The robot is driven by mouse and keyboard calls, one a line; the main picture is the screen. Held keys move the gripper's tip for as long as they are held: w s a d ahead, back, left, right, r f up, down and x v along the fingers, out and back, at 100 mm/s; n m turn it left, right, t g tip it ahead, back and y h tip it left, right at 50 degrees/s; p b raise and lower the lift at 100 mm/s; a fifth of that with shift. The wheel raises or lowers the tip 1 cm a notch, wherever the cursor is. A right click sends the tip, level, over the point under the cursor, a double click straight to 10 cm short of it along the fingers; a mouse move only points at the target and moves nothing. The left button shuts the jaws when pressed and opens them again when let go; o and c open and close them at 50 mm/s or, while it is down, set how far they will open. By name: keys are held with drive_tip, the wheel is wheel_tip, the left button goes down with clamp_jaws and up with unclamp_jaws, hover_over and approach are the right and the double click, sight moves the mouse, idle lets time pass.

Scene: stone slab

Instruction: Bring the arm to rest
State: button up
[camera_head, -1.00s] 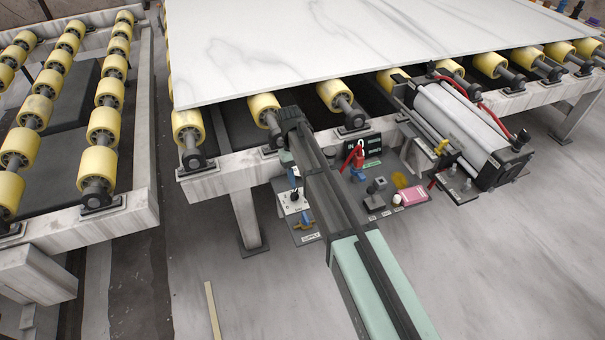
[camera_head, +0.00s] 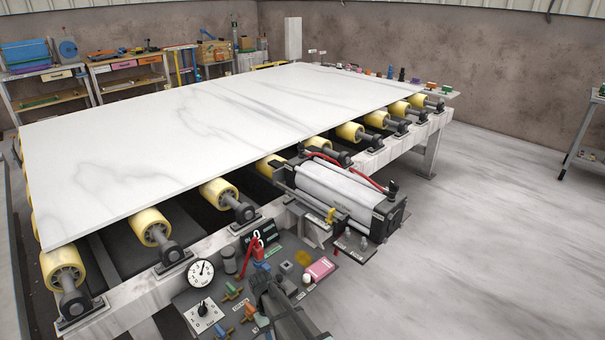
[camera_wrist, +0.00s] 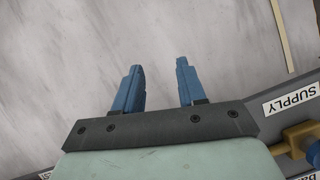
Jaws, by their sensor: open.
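My gripper (camera_wrist: 158,82) shows in the wrist view with its two blue fingers apart and nothing between them. Below the fingertips is grey floor. Part of my arm shows at the bottom edge in the head view, in front of the control panel; the fingers cannot be made out there. A white marble slab (camera_head: 220,120) lies flat on yellow rollers (camera_head: 150,225).
A cylinder unit (camera_head: 340,195) juts from the roller frame. A SUPPLY label (camera_wrist: 291,97) lies right of my gripper.

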drive_tip(key=s+d+f+m+g+y, duration=0.1)
drive_tip(key=s+d+f, duration=0.3)
drive_tip(key=s+d, duration=0.3)
drive_tip(key=s+d+f+m, duration=0.2)
drive_tip(key=s+d+f, duration=0.2)
drive_tip(key=s+d, duration=0.25)
drive_tip(key=s+d+f+m+g+y, duration=0.1)
drive_tip(key=s+d+f, duration=0.3)
drive_tip(key=s+d, duration=0.35)
drive_tip(key=s+d+f+m, duration=0.2)
drive_tip(key=s+d, duration=0.2)
drive_tip(key=s, duration=0.5)
drive_tip(key=shift+s+d+y, duration=0.15)
drive_tip(key=shift+s+y, duration=0.15)
drive_tip(key=shift+s, duration=0.05)
drive_tip(key=shift+r, duration=0.1)
